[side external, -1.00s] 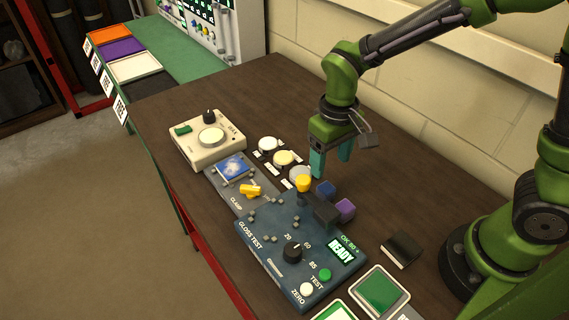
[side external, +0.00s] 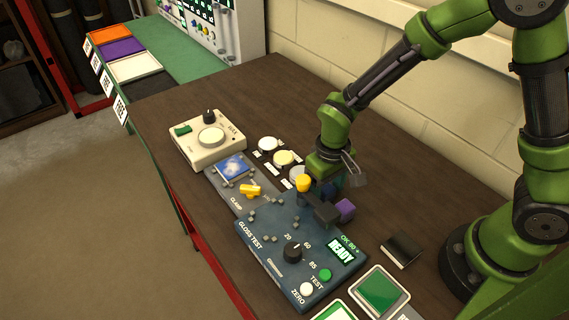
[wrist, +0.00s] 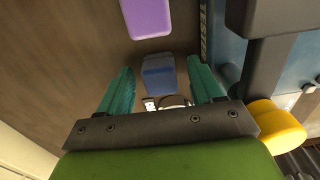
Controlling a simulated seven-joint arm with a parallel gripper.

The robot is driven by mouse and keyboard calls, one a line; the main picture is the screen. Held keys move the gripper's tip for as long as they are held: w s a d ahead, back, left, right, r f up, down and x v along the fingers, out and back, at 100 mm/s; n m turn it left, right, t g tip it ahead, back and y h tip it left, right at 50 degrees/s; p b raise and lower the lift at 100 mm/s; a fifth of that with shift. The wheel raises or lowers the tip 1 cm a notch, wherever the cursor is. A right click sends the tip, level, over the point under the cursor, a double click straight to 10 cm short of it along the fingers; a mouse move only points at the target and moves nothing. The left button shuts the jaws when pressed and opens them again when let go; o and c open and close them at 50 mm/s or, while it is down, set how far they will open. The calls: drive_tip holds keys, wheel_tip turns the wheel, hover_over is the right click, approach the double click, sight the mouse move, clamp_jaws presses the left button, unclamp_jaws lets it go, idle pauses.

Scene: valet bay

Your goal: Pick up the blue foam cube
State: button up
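The blue foam cube (wrist: 158,76) lies on the dark wooden table between the two teal fingers of my gripper (wrist: 160,68) in the wrist view. A gap shows on each side of the cube, so the fingers look apart from it. My gripper (side external: 328,190) is open and points down, low over the table beside the gloss tester. In the side external view the cube is mostly hidden by the fingers and the tester's dark arm.
A purple cube (side external: 345,210) lies close by. The gloss tester (side external: 290,245), with a yellow knob (side external: 303,183) and dark arm (side external: 326,210), stands right beside my gripper. Pale round pads (side external: 284,158) lie behind. A small black block (side external: 401,250) is nearer my base.

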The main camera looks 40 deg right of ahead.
sight(327, 187)
drive_tip(key=c, duration=1)
drive_tip(key=shift+r, duration=0.15)
wheel_tip(327, 187, up, 10)
drive_tip(key=shift+f, duration=0.1)
